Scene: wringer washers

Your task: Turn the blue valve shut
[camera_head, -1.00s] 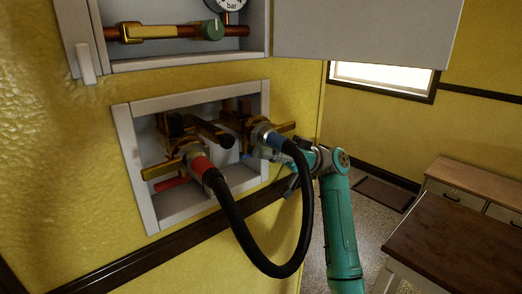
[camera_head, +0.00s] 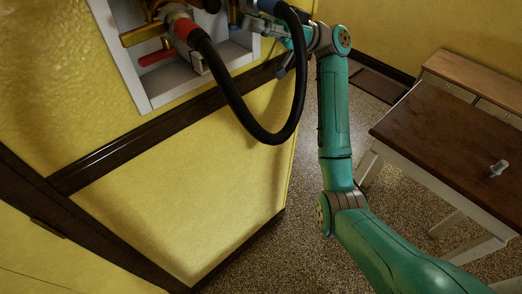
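A blue collar (camera_head: 268,5) on the right-hand pipe is cut off by the picture's top. A small blue piece (camera_head: 232,13), possibly the blue valve's handle, shows just left of it. A red collar (camera_head: 184,27) and a red lever (camera_head: 156,57) are at the left. My gripper (camera_head: 252,26) is at the recess's right side, just below the blue collar. It is partly hidden by the hose, so its fingers and any contact with the valve are unclear.
A black hose (camera_head: 238,100) loops down from both collars, passing in front of my gripper. A dark rail (camera_head: 130,146) runs along the yellow wall. A brown-topped table (camera_head: 440,125) with a small metallic object (camera_head: 498,168) stands right. Speckled floor (camera_head: 290,220) lies between.

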